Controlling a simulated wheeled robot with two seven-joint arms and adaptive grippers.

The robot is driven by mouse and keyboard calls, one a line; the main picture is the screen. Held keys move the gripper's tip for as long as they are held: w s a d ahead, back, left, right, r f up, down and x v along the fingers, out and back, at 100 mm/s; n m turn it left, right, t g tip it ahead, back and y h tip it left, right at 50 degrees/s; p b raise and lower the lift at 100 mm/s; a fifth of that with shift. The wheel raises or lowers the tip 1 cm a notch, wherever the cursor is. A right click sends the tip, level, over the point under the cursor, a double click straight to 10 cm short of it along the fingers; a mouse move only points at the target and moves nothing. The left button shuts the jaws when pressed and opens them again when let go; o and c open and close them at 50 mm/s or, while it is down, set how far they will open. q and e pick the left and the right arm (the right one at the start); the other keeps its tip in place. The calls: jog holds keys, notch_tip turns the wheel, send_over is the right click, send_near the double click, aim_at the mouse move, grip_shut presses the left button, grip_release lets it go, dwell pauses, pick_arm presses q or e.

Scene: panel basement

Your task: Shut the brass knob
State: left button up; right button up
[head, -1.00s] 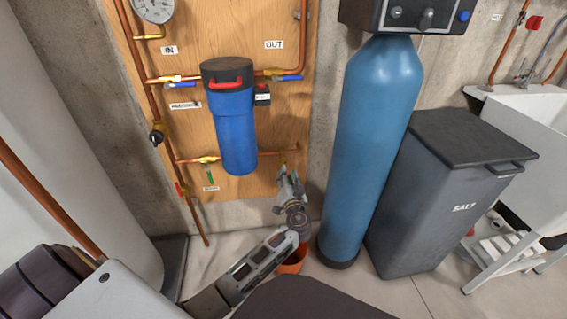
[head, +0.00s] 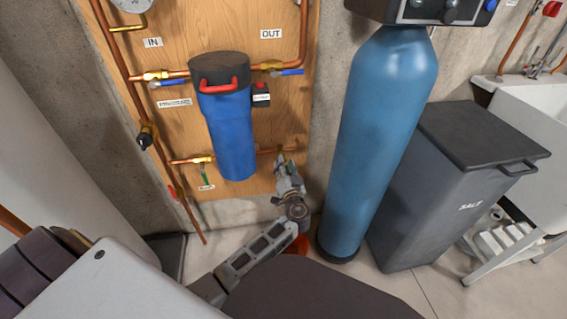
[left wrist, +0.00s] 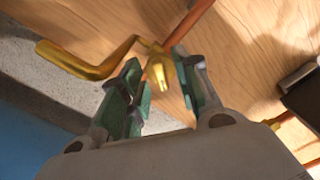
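A brass fitting (left wrist: 160,68) shows in the left wrist view at the end of a copper pipe, with a bent brass arm (left wrist: 80,62) reaching left from it. Which part is the knob I cannot tell for sure. My left gripper (left wrist: 158,78) has its two green-padded fingers spread, one on each side of the fitting's lower end. I cannot tell whether they touch it. In the head view the left gripper (head: 285,163) is at the right end of the lower copper pipe and hides most of the fitting. My right gripper is out of view.
The blue filter housing (head: 228,130) hangs on the wooden panel (head: 165,125), left of my gripper. A tall blue tank (head: 375,140) stands close on the right, beside a grey salt bin (head: 445,190). An orange bucket (head: 298,246) is partly hidden below my arm.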

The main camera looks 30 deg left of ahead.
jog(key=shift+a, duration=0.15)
pick_arm(q)
jog(key=shift+c, duration=0.5)
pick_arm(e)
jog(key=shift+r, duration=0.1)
pick_arm(q)
grip_shut()
jog(key=shift+m, duration=0.4)
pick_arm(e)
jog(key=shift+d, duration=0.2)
pick_arm(q)
jog(key=shift+r+m+p, duration=0.1)
jog(key=shift+m+p, duration=0.5)
jog(key=shift+m, duration=0.5)
jog(key=m+p, duration=0.3)
jog(key=m, duration=0.2)
jog(key=shift+m, duration=0.4)
jog(key=shift+m+p, duration=0.7)
jog(key=shift+m, duration=0.6)
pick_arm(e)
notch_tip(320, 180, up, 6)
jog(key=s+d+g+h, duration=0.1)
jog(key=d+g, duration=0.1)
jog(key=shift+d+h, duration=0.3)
